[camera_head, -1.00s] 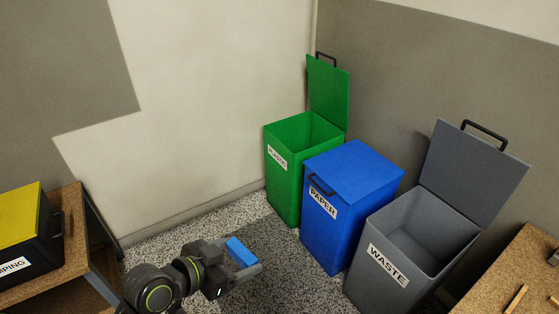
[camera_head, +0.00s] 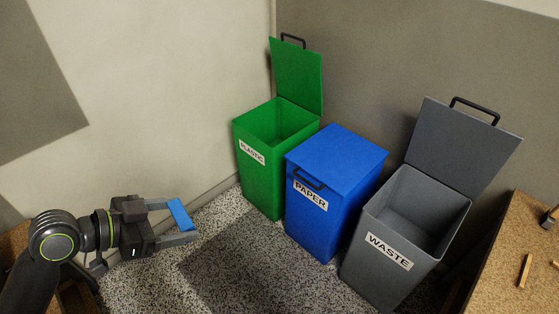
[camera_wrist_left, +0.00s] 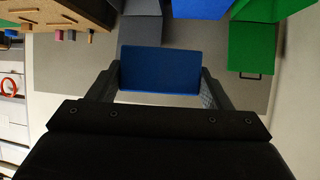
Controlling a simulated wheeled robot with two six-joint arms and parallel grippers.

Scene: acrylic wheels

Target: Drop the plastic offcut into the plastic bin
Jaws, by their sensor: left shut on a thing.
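A blue plastic offcut (camera_head: 181,214) is held between the fingers of my left gripper (camera_head: 182,220), which is shut on it. It also shows in the left wrist view as a flat blue rectangle (camera_wrist_left: 160,70) between the two fingers. The gripper is in the air, left of the bins in the head view. The green bin (camera_head: 262,170) with the PLASTIC label stands in the corner. Its lid (camera_head: 298,76) is raised and its top is open. The offcut is apart from it, to the left and lower in the picture. My right gripper is out of view.
The blue PAPER bin (camera_head: 318,222) stands right of the green bin with its lid closed. The grey WASTE bin (camera_head: 377,270) beside it has its lid up. A workbench (camera_head: 498,272) with small wooden pieces is at the right edge. Floor (camera_head: 225,222) shows clear between arm and bins.

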